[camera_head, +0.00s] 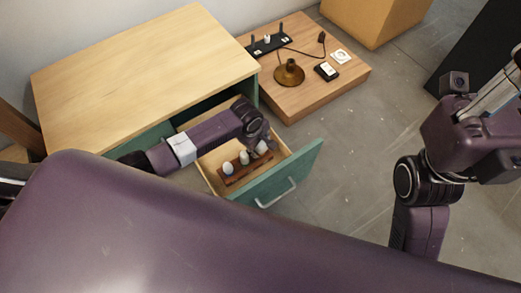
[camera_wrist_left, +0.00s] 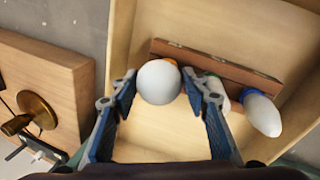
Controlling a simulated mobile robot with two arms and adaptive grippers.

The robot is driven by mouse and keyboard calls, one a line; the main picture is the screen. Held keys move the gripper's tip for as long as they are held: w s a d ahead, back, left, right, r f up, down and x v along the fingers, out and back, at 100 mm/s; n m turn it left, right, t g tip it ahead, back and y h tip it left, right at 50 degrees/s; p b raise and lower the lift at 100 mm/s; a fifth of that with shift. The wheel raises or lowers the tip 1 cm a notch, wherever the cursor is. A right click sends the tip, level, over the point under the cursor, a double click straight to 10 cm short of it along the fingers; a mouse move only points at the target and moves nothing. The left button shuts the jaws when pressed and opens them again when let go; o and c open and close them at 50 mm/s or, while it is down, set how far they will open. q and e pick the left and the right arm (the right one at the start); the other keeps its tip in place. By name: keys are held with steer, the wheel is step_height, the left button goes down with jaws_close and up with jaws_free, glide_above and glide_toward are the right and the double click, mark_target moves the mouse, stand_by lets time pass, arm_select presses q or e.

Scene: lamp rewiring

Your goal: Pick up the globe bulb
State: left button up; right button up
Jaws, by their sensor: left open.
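The globe bulb (camera_wrist_left: 158,82) is round and white with an orange base partly showing behind it. In the left wrist view it sits between the two fingers of my left gripper (camera_wrist_left: 155,92), which is open around it; I cannot tell whether either finger touches it. In the head view the globe bulb (camera_head: 261,147) is at the right end of a brown wooden rack (camera_head: 240,176) in the open drawer, partly covered by my left gripper (camera_head: 264,143). My right arm shows at the right, but its gripper does not.
Two other bulbs, a middle one (camera_head: 244,157) and one with a blue base (camera_wrist_left: 262,112), stand along the rack. The green-fronted drawer (camera_head: 292,172) has raised walls around the gripper. A low wooden table (camera_head: 300,104) with a brass lamp base (camera_head: 289,74) stands beyond.

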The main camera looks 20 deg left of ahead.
arm_select(q)
steer(key=c, duration=0.7)
